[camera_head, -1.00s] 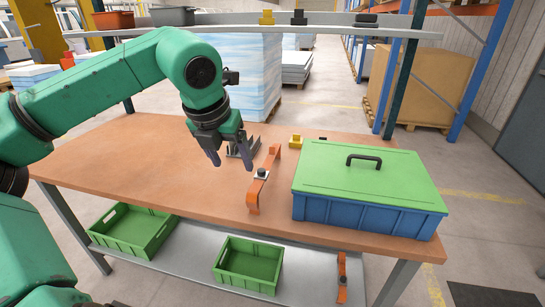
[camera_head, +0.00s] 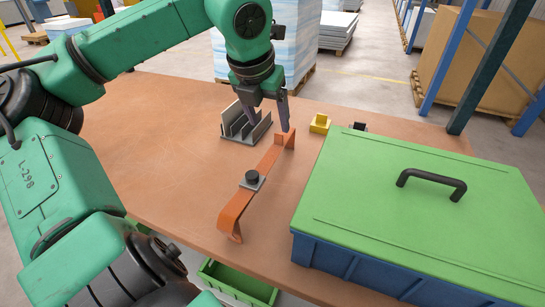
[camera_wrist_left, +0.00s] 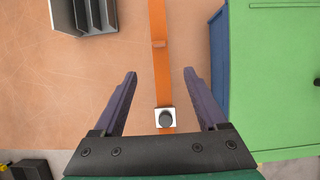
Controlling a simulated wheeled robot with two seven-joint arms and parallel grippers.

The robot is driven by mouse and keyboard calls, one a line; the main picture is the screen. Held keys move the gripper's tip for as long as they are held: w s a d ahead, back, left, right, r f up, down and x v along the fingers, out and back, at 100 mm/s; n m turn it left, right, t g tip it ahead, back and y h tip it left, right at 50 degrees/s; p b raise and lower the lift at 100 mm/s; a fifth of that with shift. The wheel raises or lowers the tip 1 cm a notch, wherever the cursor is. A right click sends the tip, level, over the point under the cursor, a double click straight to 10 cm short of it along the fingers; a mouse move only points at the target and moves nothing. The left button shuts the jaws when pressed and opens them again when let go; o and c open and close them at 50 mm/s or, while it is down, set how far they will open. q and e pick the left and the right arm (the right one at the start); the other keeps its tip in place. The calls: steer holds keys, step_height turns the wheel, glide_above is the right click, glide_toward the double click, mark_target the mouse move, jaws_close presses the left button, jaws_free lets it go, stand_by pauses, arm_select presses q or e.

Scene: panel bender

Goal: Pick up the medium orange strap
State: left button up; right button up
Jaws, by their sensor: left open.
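An orange strap (camera_head: 257,184) lies on the wooden table with bent ends and a grey square block with a black knob on it. It also shows in the left wrist view (camera_wrist_left: 159,68), running between the fingers. My left gripper (camera_head: 270,124) is open and empty above the far end of the strap. In the left wrist view the two fingers (camera_wrist_left: 158,75) stand either side of the strap, apart from it. Whether this strap is the medium one I cannot tell. My right gripper is not in view.
A blue box with a green lid (camera_head: 425,190) and black handle stands right of the strap. A grey slotted holder (camera_head: 243,125) and a small yellow block (camera_head: 320,123) are near the far end. A green crate (camera_head: 238,284) is below the table. The table's left side is clear.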

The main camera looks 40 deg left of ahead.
mark_target(276, 147)
arm_select(q)
steer(key=shift+f, duration=0.45)
steer(key=x, duration=0.4)
steer(key=p+x, duration=0.1)
steer(key=x, duration=0.4)
steer(key=p+x, duration=0.1)
steer(key=x, duration=0.3)
steer(key=shift+w+a+f, duration=0.2)
steer(key=shift+w, duration=0.2)
steer(key=shift+w+f, duration=0.2)
steer(key=shift+f, duration=0.1)
jaws_close()
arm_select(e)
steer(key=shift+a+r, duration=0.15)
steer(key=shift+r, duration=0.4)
